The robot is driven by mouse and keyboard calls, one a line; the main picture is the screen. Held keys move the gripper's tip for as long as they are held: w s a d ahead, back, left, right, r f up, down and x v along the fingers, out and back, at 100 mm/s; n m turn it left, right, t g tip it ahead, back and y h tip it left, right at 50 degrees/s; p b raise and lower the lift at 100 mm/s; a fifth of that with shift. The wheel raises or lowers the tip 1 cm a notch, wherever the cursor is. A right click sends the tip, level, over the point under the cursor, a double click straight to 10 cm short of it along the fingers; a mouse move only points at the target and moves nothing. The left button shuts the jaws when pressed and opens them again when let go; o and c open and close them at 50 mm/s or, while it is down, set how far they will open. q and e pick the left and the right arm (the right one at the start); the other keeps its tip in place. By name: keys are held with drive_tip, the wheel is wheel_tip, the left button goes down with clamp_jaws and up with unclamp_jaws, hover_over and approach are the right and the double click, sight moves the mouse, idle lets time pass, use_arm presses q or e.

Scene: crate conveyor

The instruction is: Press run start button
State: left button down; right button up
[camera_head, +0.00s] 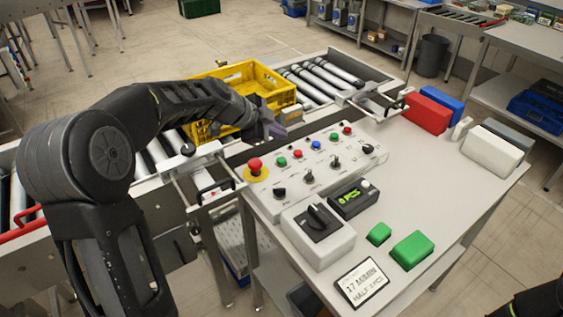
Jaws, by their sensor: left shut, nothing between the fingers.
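The white control panel (318,167) lies on the table beside the conveyor. Its back row holds a green button (281,161), a red button (297,153), a blue button (315,145), a second green button (333,136) and a second red button (347,130). The labels are too small to read, so I cannot tell which is run start. My left gripper (274,128) is shut and empty, above the panel's back edge, apart from the buttons. My right gripper is out of view; only a dark part of that arm shows at the bottom right.
A red mushroom button (255,164) on a yellow base sits at the panel's left end. Black knobs line its front. A yellow crate (243,78) stands on the roller conveyor (318,77) behind my left arm. A grey switch box (318,238) and green blocks stand in front.

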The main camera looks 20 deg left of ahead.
use_arm(q)
drive_tip(key=b, duration=0.3)
hover_over(279, 161)
wheel_tip(279, 161, down, 5)
drive_tip(key=shift+a, duration=0.1)
drive_tip(key=shift+f+b, duration=0.35)
drive_tip(key=shift+b, duration=0.4)
idle(1.2)
drive_tip(key=shift+f+b, duration=0.4)
drive_tip(key=shift+b, duration=0.5)
drive_tip(key=shift+f+b, duration=0.5)
drive_tip(key=shift+b, duration=0.35)
idle(0.5)
drive_tip(key=shift+r, duration=0.9)
